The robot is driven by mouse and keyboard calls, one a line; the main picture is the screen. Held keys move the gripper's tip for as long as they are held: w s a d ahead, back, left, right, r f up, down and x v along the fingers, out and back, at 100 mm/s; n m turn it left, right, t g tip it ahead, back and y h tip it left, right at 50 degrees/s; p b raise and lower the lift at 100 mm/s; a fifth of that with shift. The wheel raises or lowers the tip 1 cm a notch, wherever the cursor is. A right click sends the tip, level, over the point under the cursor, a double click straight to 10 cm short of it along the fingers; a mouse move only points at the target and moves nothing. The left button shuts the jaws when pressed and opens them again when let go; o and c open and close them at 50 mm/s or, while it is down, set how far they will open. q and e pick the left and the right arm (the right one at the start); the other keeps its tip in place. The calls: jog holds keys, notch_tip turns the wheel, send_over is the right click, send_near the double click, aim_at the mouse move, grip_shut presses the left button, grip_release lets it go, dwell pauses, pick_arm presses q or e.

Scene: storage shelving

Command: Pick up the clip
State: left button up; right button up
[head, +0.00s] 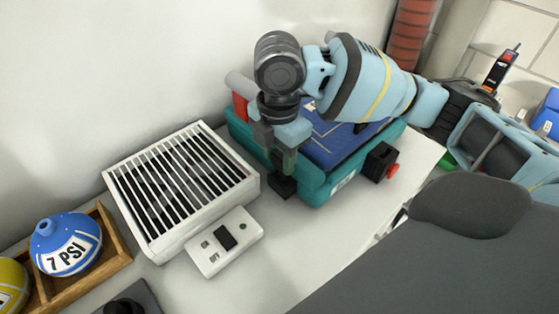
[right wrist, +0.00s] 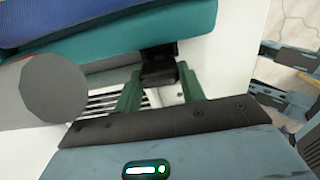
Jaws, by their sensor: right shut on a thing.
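A small black clip (head: 283,187) is at the near left side of a teal case (head: 320,188) with a blue top. My right gripper (head: 284,166) reaches down over the case's front left corner and is shut on the clip. In the right wrist view, the black clip (right wrist: 158,66) sits between the two green fingers of the right gripper (right wrist: 158,76), close beside the teal wall. The fingers hide part of it. A second black clip (head: 381,162) with a red knob is on the case's right side.
A white slatted box (head: 158,247) stands left of the case, with a white control panel (head: 225,241) in front. A wooden tray (head: 116,254) holds a blue ball (head: 66,245). A wall stands behind. Clear white table lies in front of the case.

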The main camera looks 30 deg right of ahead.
pick_arm(q)
jog(key=r+p, duration=0.3)
jog(key=shift+s+p, duration=0.3)
pick_arm(e)
jog(key=s+a+r, duration=0.1)
jog(key=s+a, duration=0.1)
jog(key=s, duration=1.4)
jog(key=shift+r, duration=0.35)
pick_arm(q)
jog(key=shift+r, duration=0.1)
pick_arm(e)
jog(key=shift+w, duration=0.1)
